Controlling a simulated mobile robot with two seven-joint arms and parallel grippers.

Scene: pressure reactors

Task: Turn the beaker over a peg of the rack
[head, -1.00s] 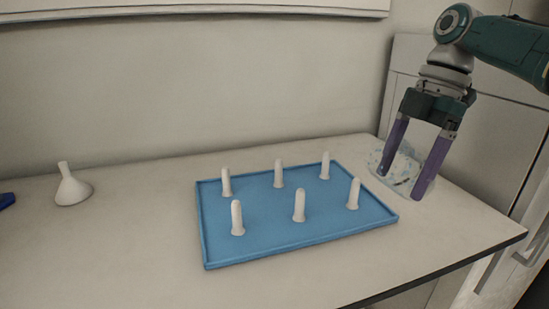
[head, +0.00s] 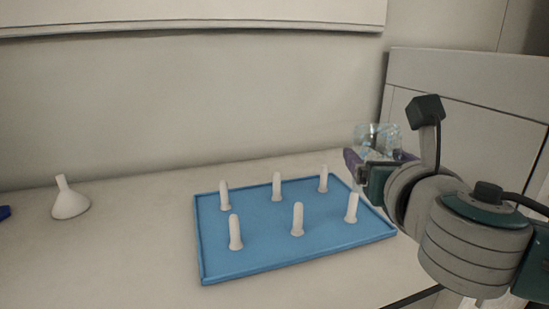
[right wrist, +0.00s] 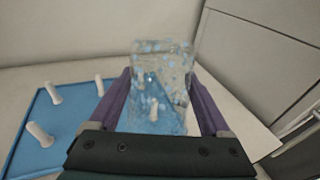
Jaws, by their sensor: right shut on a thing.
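The clear glass beaker (head: 376,136) is held up at the right, beyond the rack's right corner. It also shows in the right wrist view (right wrist: 165,65), with pale blue specks on its glass. My right gripper (head: 378,156) is shut on it, with a purple finger on each side. Which end is its mouth I cannot tell. The blue rack (head: 265,228) lies flat on the bench with several upright white pegs, such as the front middle peg (head: 297,219). In the right wrist view a pale peg shows through the glass. My left gripper is not in view.
A white funnel (head: 70,203) stands mouth down at the left of the bench. A dark blue thing (head: 4,212) is cut off by the left edge. A grey cabinet (head: 450,75) stands at the right. The bench between funnel and rack is clear.

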